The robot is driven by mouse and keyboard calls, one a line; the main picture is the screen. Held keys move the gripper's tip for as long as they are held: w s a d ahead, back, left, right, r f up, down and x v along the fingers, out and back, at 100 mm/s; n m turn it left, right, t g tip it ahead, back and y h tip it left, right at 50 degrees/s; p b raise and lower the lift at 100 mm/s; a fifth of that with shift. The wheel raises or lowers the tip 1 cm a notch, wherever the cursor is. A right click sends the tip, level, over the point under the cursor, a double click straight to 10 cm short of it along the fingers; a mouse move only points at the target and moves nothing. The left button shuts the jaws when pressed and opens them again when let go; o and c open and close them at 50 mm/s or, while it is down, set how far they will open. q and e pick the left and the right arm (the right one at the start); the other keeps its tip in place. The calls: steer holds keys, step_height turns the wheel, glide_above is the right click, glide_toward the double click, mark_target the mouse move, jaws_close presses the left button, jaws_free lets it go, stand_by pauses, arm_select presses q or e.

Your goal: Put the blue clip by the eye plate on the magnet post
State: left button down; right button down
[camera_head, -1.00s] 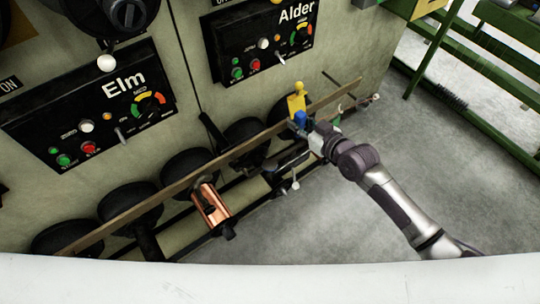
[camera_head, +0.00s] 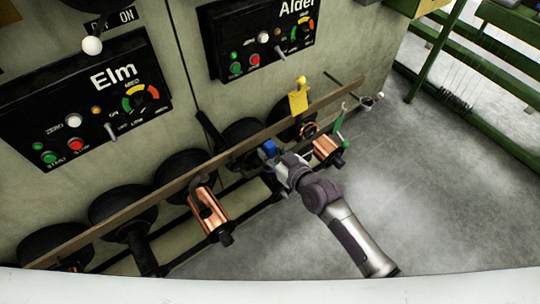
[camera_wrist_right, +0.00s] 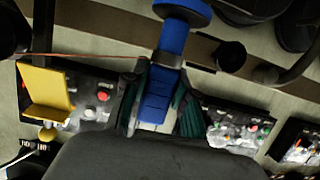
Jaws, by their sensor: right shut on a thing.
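The blue clip (camera_head: 268,147) is in my right gripper (camera_head: 277,158), at the long wooden rail and left of the yellow plate (camera_head: 299,100). In the right wrist view the blue clip (camera_wrist_right: 157,92) lies between the two fingers (camera_wrist_right: 160,105), its round blue end pointing away from the palm. The yellow plate also shows at the left of the wrist view (camera_wrist_right: 45,95), apart from the clip; I cannot tell for sure that it is the eye plate. I cannot make out which part is the magnet post. My left gripper is out of view.
The wooden rail (camera_head: 120,220) runs in front of several black spindles. Copper spools (camera_head: 209,208) (camera_head: 325,148) stick out below it. A green clip (camera_head: 340,122) hangs near its right end. Panels marked Elm (camera_head: 85,100) and Alder (camera_head: 255,45) are behind. Open floor (camera_head: 440,190) lies right.

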steer(key=c, duration=0.9)
jaws_free()
steer(key=shift+f, duration=0.1)
steer(key=shift+r, duration=0.25)
steer(key=p+v, duration=0.1)
steer(key=v, duration=1.1)
